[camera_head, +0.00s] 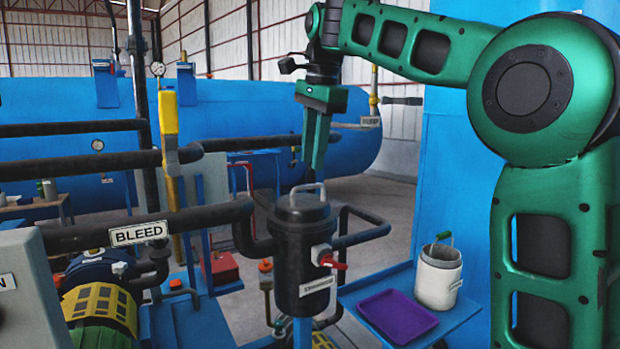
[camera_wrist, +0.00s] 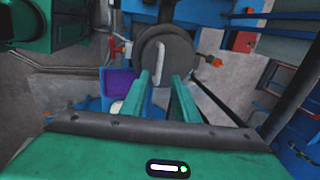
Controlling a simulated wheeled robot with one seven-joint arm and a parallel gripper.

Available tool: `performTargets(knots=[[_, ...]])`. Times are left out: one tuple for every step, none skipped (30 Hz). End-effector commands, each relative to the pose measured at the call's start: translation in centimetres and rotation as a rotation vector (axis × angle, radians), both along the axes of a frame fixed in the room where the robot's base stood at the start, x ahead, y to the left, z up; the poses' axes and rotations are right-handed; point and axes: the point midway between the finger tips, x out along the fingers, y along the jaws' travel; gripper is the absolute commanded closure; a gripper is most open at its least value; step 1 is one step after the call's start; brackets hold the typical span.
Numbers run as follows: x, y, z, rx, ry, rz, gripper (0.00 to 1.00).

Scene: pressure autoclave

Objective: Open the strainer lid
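The strainer (camera_head: 303,260) is a black upright cylinder with a label, standing among the black pipes. Its dark round lid (camera_head: 300,211) sits on top and carries a light grey loop handle (camera_head: 308,188). In the wrist view the lid (camera_wrist: 180,50) shows from above, with the handle (camera_wrist: 160,62) upright in the picture. My green gripper (camera_head: 317,142) points down just above the handle. Its two fingers (camera_wrist: 160,85) are apart, with the handle beyond and near the left finger. I cannot tell whether a finger touches it. Nothing is held.
A red-handled valve (camera_head: 332,263) juts from the strainer's right side. A purple tray (camera_head: 398,315) and a white bucket (camera_head: 438,278) stand on a blue table at right. A black pipe (camera_head: 215,213) labelled BLEED runs in from the left. A blue wall (camera_head: 455,170) stands behind my arm.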

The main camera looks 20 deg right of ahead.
Motion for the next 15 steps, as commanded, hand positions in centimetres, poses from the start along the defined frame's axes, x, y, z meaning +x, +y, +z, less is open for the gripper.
performTargets(knots=[[0.1, -0.1, -0.8, 0.0, 0.003, -0.002, 0.72], [0.2, -0.1, -1.3, -0.001, 0.003, -0.002, 0.72], [0.3, 0.0, -1.9, -0.001, 0.003, -0.002, 0.72], [0.4, 0.0, -2.2, -0.001, 0.002, -0.002, 0.72], [0.5, 0.0, -2.7, -0.001, 0.003, -0.001, 0.72], [0.6, 0.0, -3.1, -0.002, 0.003, -0.001, 0.72], [0.7, 0.1, -3.5, -0.002, 0.002, -0.001, 0.72], [0.7, 0.1, -3.8, -0.002, 0.003, -0.001, 0.72], [0.8, 0.1, -4.1, -0.002, 0.002, -0.002, 0.72], [0.9, 0.1, -4.4, -0.002, 0.002, -0.002, 0.72], [0.9, 0.1, -4.6, -0.002, 0.002, -0.001, 0.72], [1.0, 0.2, -4.8, -0.002, 0.002, -0.001, 0.72], [1.0, 0.2, -4.9, -0.002, 0.002, 0.0, 0.72], [1.0, 0.2, -5.0, -0.002, 0.001, 0.0, 0.72], [1.0, 0.2, -5.1, -0.002, 0.001, 0.0, 0.72]])
